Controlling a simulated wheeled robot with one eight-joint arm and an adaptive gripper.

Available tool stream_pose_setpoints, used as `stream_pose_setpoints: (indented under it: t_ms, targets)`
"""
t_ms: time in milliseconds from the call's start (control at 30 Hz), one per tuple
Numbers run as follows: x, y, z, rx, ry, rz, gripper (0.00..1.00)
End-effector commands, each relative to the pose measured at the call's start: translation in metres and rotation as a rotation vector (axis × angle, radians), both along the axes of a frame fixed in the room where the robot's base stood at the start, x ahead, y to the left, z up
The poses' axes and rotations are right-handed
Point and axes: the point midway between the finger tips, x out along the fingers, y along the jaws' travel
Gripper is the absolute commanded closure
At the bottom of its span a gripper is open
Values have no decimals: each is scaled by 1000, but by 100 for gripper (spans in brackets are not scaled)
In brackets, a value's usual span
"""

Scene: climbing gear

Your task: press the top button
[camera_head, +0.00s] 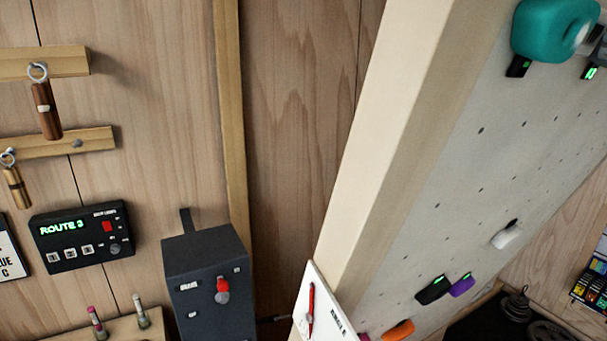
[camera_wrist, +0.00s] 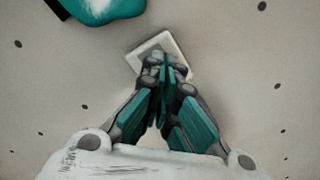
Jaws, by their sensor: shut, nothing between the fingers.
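In the wrist view my gripper (camera_wrist: 163,68) is shut, with its teal-padded fingers together and nothing between them. Its fingertips are in front of a pale square plate (camera_wrist: 138,57) on the grey climbing wall. The fingertips cover the middle of the plate, so I cannot see a button there or tell whether they touch it. A teal climbing hold (camera_wrist: 103,8) is at the upper left of the wrist view. The teal hold (camera_head: 546,29) is also at the top right of the head view. I cannot make out my gripper clearly in the head view.
The climbing wall (camera_head: 462,150) leans on the right, with white, purple and orange holds lower down. A black control box (camera_head: 82,236) reading ROUTE 3 hangs at left. A dark cabinet (camera_head: 207,284) with a red knob stands below centre. The wall around the plate is mostly bare.

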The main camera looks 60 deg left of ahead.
Motion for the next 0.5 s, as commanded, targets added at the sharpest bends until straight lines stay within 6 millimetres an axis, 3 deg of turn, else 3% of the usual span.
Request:
stream_pose_setpoints:
  t_ms: [500]
  targets:
    - [2,9,3,0,0,-1,100]
